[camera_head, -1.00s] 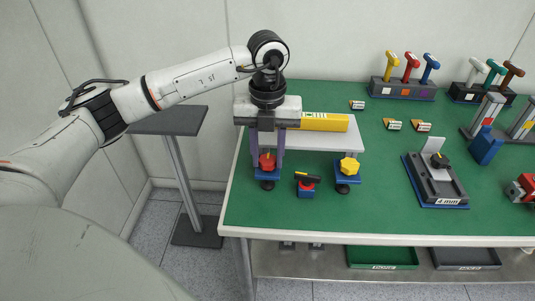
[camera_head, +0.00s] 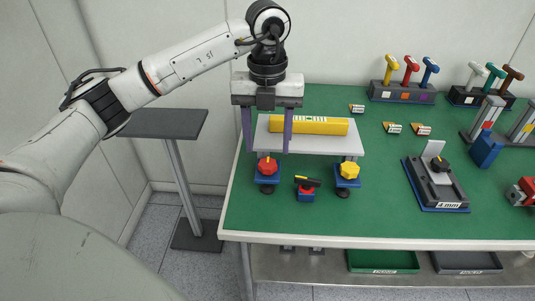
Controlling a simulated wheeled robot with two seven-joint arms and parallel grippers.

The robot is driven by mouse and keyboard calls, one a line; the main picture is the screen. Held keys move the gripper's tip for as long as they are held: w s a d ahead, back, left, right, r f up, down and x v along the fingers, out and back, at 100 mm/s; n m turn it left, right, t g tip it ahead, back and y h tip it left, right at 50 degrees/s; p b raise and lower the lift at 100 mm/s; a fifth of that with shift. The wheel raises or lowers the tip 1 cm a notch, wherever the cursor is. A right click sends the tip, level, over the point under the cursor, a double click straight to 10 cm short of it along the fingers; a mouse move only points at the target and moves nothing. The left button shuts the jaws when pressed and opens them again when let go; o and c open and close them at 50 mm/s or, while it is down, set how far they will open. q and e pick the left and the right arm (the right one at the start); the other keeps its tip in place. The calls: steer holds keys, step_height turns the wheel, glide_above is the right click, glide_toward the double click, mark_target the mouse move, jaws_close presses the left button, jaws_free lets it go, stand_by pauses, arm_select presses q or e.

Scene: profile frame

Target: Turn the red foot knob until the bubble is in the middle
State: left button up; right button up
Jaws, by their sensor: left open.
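The red foot knob (camera_head: 267,166) sits on a blue foot at the front left of the white plate (camera_head: 355,139). A yellow foot knob (camera_head: 349,170) sits at the front right. A yellow spirit level (camera_head: 325,125) lies on the plate. Its vial is a pale patch on top, and the bubble is too small to make out. My left gripper (camera_head: 267,146) is open and empty, pointing down. Its two purple fingers are spread above the red knob, apart from it. My right gripper is out of view.
A small red and blue piece with a black handle (camera_head: 306,188) stands between the two knobs. A black clamp-like fixture (camera_head: 436,183) stands to the right. Coloured handles in racks (camera_head: 402,91) stand at the back. The green table (camera_head: 270,215) is clear in front.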

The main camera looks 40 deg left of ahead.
mark_target(268, 165)
arm_select(q)
step_height(268, 165, up, 5)
stand_by(0.7)
